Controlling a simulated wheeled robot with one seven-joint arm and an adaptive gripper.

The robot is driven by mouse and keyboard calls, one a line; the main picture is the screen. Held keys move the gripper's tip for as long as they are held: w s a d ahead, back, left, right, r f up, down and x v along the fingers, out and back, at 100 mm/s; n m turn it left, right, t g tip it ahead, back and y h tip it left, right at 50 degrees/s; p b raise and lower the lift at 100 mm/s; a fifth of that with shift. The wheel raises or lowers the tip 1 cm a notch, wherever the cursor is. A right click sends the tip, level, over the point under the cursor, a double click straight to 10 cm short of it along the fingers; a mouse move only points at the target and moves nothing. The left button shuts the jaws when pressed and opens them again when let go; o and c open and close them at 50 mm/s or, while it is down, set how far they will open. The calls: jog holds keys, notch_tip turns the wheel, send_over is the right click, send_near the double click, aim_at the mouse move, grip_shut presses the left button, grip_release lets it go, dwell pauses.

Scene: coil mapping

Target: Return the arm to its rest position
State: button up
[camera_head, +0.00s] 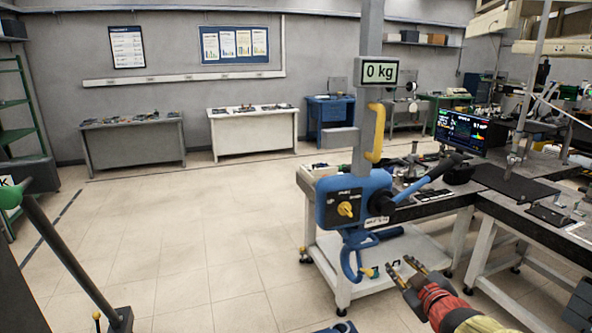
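My gripper (403,266) is at the lower right of the head view, at the end of my red and yellow arm. Its two dark fingers with brassy tips are spread apart, with nothing visible between them. The fingers point up and to the left in the picture, toward the lower end of the blue lifting device (333,205). A gap shows between the fingertips and the device's blue hook. Most of my arm is outside the picture.
The lifting device hangs on a grey post with a "0 kg" display (380,71). Behind it stands a white-framed workbench (312,178) with tools and a monitor (462,132). Grey and white tables (253,146) stand by the far wall. The tiled floor (190,240) is clear at centre left.

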jog(key=s+d+f+m+g+h, duration=0.15)
jog(key=s+f+m+g, duration=0.25)
jog(key=s, duration=0.5)
jog(key=s+d+f+m+g+h, duration=0.1)
jog(key=s+f+m+g+h, duration=0.2)
jog(key=s, duration=0.6)
jog(key=s+a+r+g+y, duration=0.1)
jog(key=s+a+r+y, duration=0.3)
jog(key=s+a, duration=0.8)
jog(key=shift+s+a+r+g, duration=0.2)
jog(key=shift+s+g, duration=0.2)
jog(key=shift+s, duration=0.05)
